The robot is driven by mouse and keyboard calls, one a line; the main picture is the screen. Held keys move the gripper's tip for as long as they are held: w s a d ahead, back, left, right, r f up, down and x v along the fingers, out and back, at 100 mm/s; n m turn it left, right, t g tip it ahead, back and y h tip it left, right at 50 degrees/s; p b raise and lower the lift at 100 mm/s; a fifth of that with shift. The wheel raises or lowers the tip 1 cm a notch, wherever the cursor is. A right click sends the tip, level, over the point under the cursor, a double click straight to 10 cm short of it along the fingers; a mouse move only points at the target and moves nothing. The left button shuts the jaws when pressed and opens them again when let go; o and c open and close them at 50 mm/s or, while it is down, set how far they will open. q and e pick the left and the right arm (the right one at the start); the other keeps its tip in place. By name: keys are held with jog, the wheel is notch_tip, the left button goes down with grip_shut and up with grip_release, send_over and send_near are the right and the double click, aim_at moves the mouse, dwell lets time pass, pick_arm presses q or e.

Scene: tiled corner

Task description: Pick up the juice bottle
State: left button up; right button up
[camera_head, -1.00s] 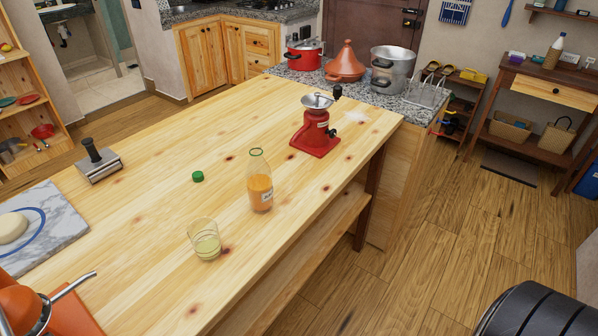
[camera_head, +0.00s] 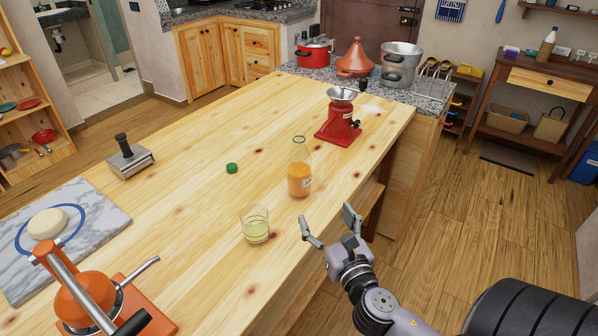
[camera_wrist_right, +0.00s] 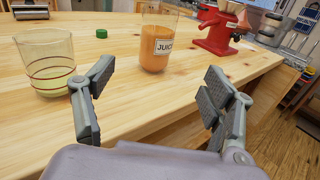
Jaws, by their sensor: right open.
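The juice bottle (camera_head: 300,178) is clear glass with orange juice and a white label, standing upright on the wooden table. It also shows in the right wrist view (camera_wrist_right: 156,52), its label reading "JUICE" and its top cut off by the frame. My right gripper (camera_head: 326,222) is open and empty, in front of the bottle near the table's front edge. In the right wrist view its fingers (camera_wrist_right: 158,98) are spread apart, with the bottle beyond them and not touching. The left gripper is not in view.
A glass with pale liquid (camera_head: 255,226) stands left of the bottle. A green cap (camera_head: 232,168) lies behind it. A red grinder (camera_head: 339,122) stands behind right. A metal tool (camera_head: 130,158), a marble board with dough (camera_head: 92,205) and an orange press (camera_head: 108,304) are further left.

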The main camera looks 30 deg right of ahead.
aim_at(303, 179)
jog(key=shift+n, duration=0.5)
jog(key=p+x, duration=0.1)
jog(key=x, duration=0.4)
jog(key=p+x, duration=0.1)
jog(key=x, duration=0.5)
jog(key=shift+w+a+r, duration=0.1)
jog(key=shift+w+r, duration=0.15)
jog(key=shift+w, duration=0.1)
jog(key=shift+f+p+x, duration=0.2)
jog(key=shift+p+x, duration=0.05)
jog(key=shift+x, duration=1.25)
jog(key=shift+f+p+x, duration=0.15)
jog(key=shift+p+x, duration=0.1)
jog(key=shift+x, duration=1.25)
jog(key=shift+s, duration=0.1)
jog(key=shift+c, duration=0.2)
jog(key=shift+c, duration=0.6)
jog(key=c, duration=1.6)
jog(key=shift+r, duration=0.1)
jog(key=shift+c, duration=0.3)
